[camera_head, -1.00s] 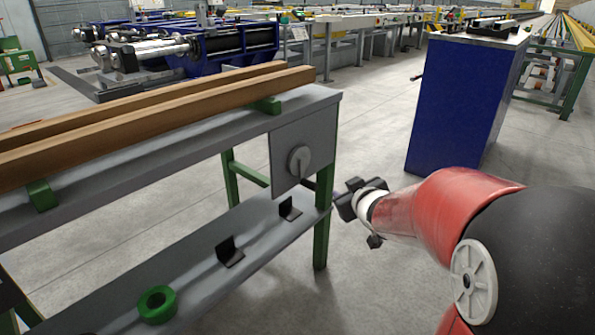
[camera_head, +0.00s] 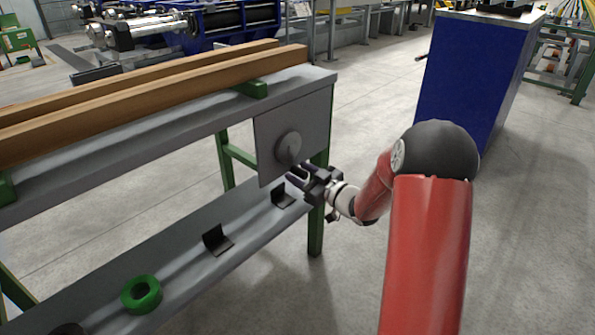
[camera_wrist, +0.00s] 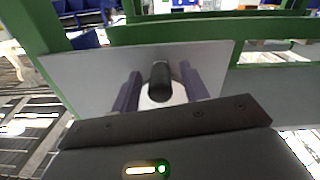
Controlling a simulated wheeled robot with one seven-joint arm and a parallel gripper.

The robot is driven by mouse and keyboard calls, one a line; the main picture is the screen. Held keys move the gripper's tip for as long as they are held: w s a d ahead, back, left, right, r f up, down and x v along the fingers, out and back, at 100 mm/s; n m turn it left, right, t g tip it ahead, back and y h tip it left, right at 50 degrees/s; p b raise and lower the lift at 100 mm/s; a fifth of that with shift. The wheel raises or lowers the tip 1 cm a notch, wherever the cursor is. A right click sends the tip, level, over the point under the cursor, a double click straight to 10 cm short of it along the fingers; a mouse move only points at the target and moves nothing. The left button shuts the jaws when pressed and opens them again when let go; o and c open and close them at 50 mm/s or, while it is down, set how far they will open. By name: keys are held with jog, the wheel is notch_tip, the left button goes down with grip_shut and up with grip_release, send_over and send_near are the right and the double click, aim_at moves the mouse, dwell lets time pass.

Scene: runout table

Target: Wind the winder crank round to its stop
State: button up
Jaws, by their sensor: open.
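The winder crank (camera_head: 287,146) has a round grey hub on a square grey plate (camera_head: 265,125) at the near right end of the table. Its dark handle (camera_wrist: 160,82) points towards the wrist camera, with part of the pale hub showing behind it. My gripper (camera_head: 300,178) is just below and right of the hub. In the wrist view, the two fingers of my gripper (camera_wrist: 160,75) stand either side of the handle, with a gap on each side. The gripper is open. In the head view the handle is mostly hidden by my gripper.
Two long wooden beams (camera_head: 150,105) lie on the table top. A lower shelf (camera_head: 185,275) carries a green ring (camera_head: 141,294) and black brackets (camera_head: 217,240). A green table leg (camera_head: 316,230) stands close to my gripper. A blue cabinet (camera_head: 462,85) stands behind right; open floor lies between.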

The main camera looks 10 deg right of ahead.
jog(key=shift+x, duration=0.75)
grip_shut()
